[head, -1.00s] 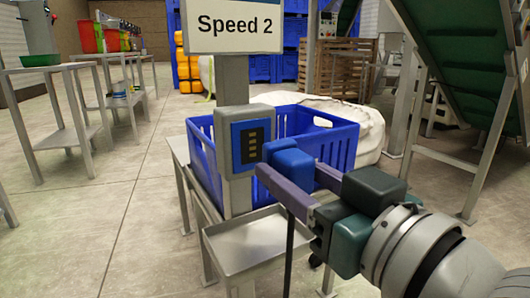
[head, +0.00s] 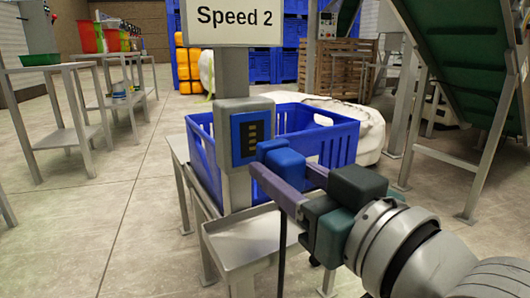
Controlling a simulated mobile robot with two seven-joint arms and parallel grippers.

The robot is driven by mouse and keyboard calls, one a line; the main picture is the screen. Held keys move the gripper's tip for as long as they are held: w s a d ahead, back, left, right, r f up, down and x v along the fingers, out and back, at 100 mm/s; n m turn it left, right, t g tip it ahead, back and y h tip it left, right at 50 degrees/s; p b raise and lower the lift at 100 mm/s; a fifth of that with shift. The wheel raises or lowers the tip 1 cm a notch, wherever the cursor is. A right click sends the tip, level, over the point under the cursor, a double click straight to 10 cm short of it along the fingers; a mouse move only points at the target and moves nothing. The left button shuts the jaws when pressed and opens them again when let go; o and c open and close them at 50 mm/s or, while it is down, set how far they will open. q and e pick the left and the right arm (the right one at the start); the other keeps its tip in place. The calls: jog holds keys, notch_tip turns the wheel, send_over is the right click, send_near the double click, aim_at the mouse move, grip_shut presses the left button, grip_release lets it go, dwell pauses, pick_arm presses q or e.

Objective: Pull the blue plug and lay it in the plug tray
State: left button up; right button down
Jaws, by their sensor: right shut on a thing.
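The blue plug (head: 285,162) is between the fingers of my right gripper (head: 288,180), which is shut on it. A dark cable hangs below the gripper. The grey socket box (head: 250,104) with its blue face and dark slotted socket (head: 252,141) is on the post, just left of the plug. The socket face shows uncovered, and the plug appears apart from it, to its right. The grey metal plug tray (head: 232,250) is below the box, and its visible floor is empty. My right arm partly hides the tray's right side. My left gripper is not in view.
A blue crate (head: 340,140) stands on a metal stand behind the post. A "Speed 2" sign (head: 237,18) is above the socket box. A green conveyor (head: 465,60) on grey legs is at the right.

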notch_tip(320, 180, down, 8)
jog(key=b, duration=0.5)
jog(key=shift+f+b, duration=0.2)
jog(key=shift+b, duration=0.15)
dwell(0.4)
jog(key=shift+b+x, duration=1.25)
jog(key=shift+x, duration=1.25)
jog(key=shift+f+b, duration=0.4)
jog(key=shift+f, duration=0.15)
